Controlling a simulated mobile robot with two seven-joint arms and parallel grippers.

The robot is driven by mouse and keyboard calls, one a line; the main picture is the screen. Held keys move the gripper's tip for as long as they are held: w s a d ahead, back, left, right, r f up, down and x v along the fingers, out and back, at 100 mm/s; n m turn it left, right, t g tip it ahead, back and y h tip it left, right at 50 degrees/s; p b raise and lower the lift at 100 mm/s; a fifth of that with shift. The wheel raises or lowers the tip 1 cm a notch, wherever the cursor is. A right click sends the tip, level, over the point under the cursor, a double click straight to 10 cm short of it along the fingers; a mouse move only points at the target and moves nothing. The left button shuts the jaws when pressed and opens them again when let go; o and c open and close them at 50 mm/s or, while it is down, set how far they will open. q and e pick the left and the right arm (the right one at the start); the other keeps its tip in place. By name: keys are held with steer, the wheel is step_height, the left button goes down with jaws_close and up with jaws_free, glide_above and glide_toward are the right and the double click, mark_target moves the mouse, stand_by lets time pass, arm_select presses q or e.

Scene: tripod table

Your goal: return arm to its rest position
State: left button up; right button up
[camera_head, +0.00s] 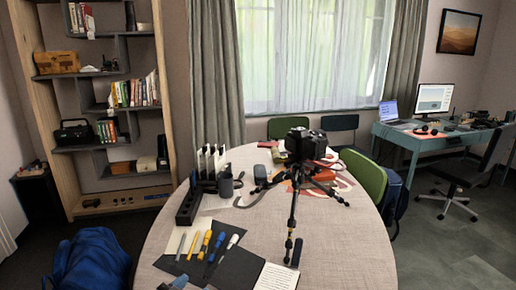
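A black camera (305,143) sits on top of a small black tripod (293,200) that stands on the round table (255,235). One tripod leg points toward me, and the others spread to the left and right.
A dark organizer (188,204) with cards, a dark cup (225,184), several markers (206,243) and an open notebook (277,277) lie on the table. Green chairs (365,176) stand behind it. A blue bag (92,262) is at lower left. A desk (430,138) stands far right.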

arm_select(q)
steer(key=s+a+f+n+y, duration=0.1)
steer(key=s+a+f, duration=0.2)
steer(key=s, duration=0.1)
steer(key=s+a+f+n+y, duration=0.1)
steer(key=s+a+f+y, duration=0.1)
steer(key=s+f, duration=0.1)
steer(key=s+a+f+n+y, duration=0.1)
steer(key=s+a+f, duration=0.2)
steer(key=s, duration=0.2)
steer(key=shift+a+f+n+g+p, duration=0.2)
steer(key=shift+a+n+g+p, duration=0.1)
steer(key=shift+n+p, duration=0.1)
steer(key=s+a+f+n+g+y, duration=0.2)
steer(key=s+f, duration=0.5)
steer(key=s, duration=0.6)
steer(key=shift+s+a+f+g, duration=0.2)
steer(key=shift+s+a+g, duration=0.15)
steer(key=shift+a, duration=0.5)
